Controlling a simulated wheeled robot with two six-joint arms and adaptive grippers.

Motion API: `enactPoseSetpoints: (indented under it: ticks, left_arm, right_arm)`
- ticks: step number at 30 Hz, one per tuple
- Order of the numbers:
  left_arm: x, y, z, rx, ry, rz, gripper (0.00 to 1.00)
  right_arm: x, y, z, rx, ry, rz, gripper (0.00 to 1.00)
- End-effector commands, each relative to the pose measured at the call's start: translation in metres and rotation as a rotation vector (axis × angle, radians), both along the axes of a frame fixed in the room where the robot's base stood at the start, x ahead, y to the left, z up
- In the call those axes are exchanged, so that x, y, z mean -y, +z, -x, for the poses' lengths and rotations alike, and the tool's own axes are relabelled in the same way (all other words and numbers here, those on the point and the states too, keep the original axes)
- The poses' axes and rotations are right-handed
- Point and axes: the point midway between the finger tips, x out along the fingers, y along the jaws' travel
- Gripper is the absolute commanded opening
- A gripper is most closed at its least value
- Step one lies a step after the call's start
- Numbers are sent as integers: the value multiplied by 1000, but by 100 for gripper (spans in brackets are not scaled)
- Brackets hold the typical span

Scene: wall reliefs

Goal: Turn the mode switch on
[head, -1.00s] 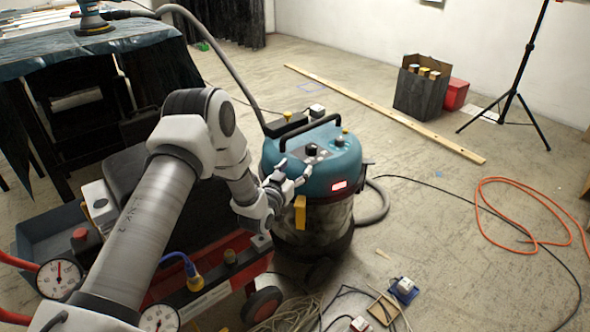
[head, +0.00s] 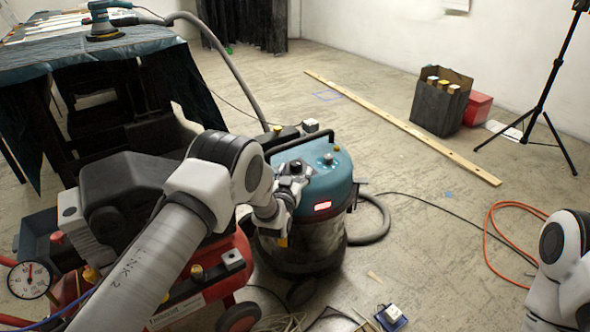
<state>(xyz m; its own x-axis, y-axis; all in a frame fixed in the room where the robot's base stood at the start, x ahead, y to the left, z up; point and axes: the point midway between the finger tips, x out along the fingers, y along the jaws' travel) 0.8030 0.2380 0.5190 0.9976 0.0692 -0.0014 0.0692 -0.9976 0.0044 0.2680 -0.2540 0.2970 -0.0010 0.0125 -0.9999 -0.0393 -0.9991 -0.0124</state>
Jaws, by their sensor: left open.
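The teal-topped shop vacuum (head: 338,180) stands on the floor at the centre. A black knob (head: 296,167), which looks like the mode switch, sits on its top, with a smaller knob (head: 328,158) to the right. A red lit panel (head: 322,206) shows on its front. My left gripper (head: 292,186) is open at the near left edge of the vacuum top, close to the black knob. My arm partly covers that side, and I cannot tell whether the fingers touch the knob. The knob's setting is too small to read. My right arm shows at the right edge, its gripper out of view.
A red compressor (head: 225,262) stands close to the vacuum's left, under my left arm. A grey hose (head: 228,62) rises behind the vacuum. Cables and small boxes (head: 391,314) lie in front. An orange cable (head: 492,225) lies right.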

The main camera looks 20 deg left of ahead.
Motion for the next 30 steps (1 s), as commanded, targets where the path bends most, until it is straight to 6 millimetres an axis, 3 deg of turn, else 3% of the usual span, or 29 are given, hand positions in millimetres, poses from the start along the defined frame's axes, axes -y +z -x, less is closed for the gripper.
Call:
enactPoseSetpoints:
  ticks: [1, 6, 13, 18, 25, 30]
  left_arm:
    - [0, -3, -9, 3, 0, -1, 66]
    - [1, 1, -28, 3, 0, -6, 66]
    - [2, 3, -29, 0, 0, -8, 66]
    - [3, 3, -29, 0, -1, -9, 6]
    - [2, 3, -29, 0, -15, -10, 6]
    - [1, 5, -29, 2, -118, -11, 6]
  right_arm:
    - [0, -8, 0, 0, 0, 0, 40]
    - [0, -13, 0, 0, 0, 0, 40]
    - [0, -12, 0, 1, 0, 0, 40]
    - [0, -12, 0, 1, 0, 0, 40]
    - [0, -11, 0, 0, 0, 0, 40]
    - [0, -7, 0, 1, 0, 0, 40]
